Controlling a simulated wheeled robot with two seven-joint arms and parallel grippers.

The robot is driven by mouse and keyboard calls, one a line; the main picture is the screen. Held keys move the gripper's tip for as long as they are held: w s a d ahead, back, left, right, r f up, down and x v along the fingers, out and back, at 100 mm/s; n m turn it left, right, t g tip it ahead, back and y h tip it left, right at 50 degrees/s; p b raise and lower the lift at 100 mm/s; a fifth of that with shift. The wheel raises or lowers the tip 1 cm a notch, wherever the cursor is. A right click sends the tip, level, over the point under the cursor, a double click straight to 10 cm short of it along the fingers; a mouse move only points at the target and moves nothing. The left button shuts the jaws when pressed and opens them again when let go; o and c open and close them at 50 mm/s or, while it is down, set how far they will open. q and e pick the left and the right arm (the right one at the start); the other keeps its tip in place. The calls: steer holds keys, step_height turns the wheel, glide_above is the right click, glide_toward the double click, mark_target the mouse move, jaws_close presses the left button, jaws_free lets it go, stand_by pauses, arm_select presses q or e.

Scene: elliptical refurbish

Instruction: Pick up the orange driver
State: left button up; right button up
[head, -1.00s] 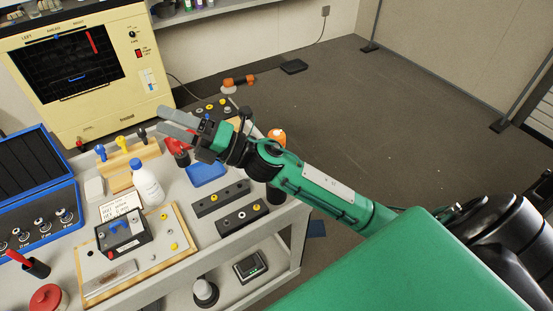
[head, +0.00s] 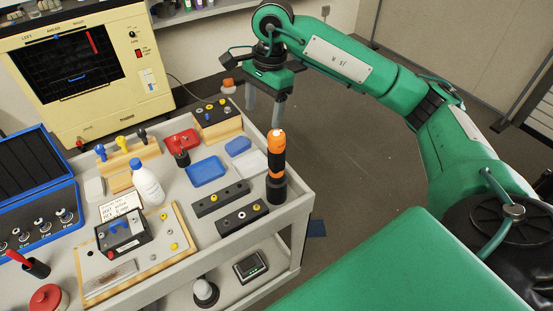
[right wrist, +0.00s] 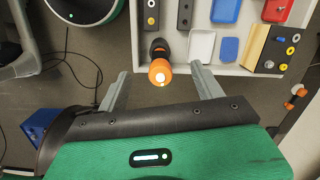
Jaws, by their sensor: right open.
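The orange driver (head: 276,150) stands upright in a black holder (head: 276,189) at the right edge of the bench top. It has an orange and black body. My right gripper (head: 264,107) is in the air beyond and above the driver, fingers pointing down, apart from it. In the right wrist view the gripper (right wrist: 158,88) is open and empty, and the driver (right wrist: 159,70) shows end-on between the two finger lines, a little past the fingertips. My left gripper is not in view.
The grey bench (head: 240,250) holds blue trays (head: 206,171), a white tray (head: 253,163), dark bars (head: 221,198), a white bottle (head: 147,183) and a wooden block with knobs (head: 217,120). A cream machine (head: 90,80) stands behind.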

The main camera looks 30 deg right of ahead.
mark_target(276, 132)
steer(key=shift+h, duration=0.8)
steer(key=d+f, duration=0.1)
steer(key=f, duration=0.1)
steer(key=d+f+p, duration=0.1)
steer(key=f, duration=0.1)
steer(key=d+f+p, duration=0.1)
steer(key=f, duration=0.2)
steer(key=shift+d, duration=0.35)
step_height(276, 132, down, 4)
steer(key=p, duration=0.3)
steer(key=shift+w+f, duration=0.15)
steer(key=shift+f, duration=0.5)
steer(key=shift+w+r, duration=0.1)
steer(key=c, duration=1.4)
